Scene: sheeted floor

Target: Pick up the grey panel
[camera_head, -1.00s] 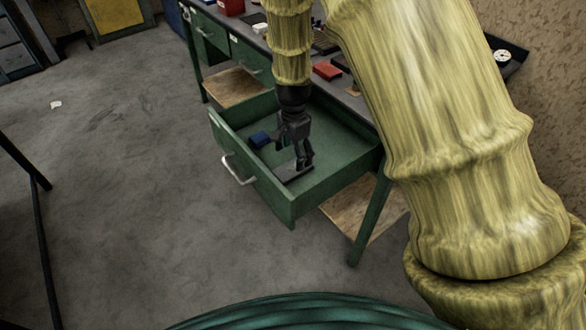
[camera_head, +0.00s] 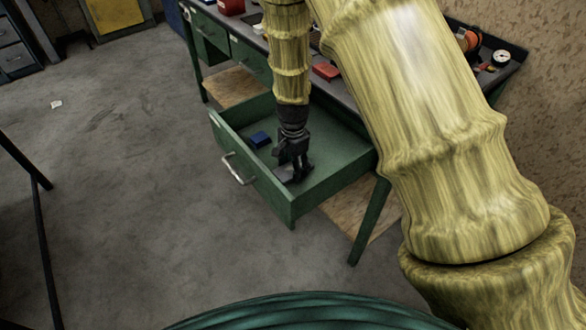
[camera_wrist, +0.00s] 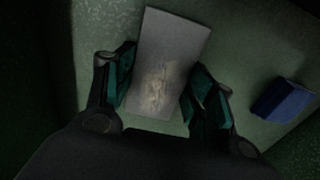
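The grey panel (camera_wrist: 172,50) is a flat rectangle lying on the floor of the open green drawer (camera_head: 335,172). In the wrist view it lies between the two fingers of my gripper (camera_wrist: 160,84), with its far part reaching beyond them. The fingers are spread, one close beside each long edge; whether they touch the panel I cannot tell. In the head view my gripper (camera_head: 296,178) points down inside the drawer near its front, and it hides most of the panel.
A blue block (camera_head: 260,139) lies in the drawer, to the right of the panel in the wrist view (camera_wrist: 283,99). The drawer walls stand close around my gripper. The workbench above holds a red box (camera_head: 326,71) and other items.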

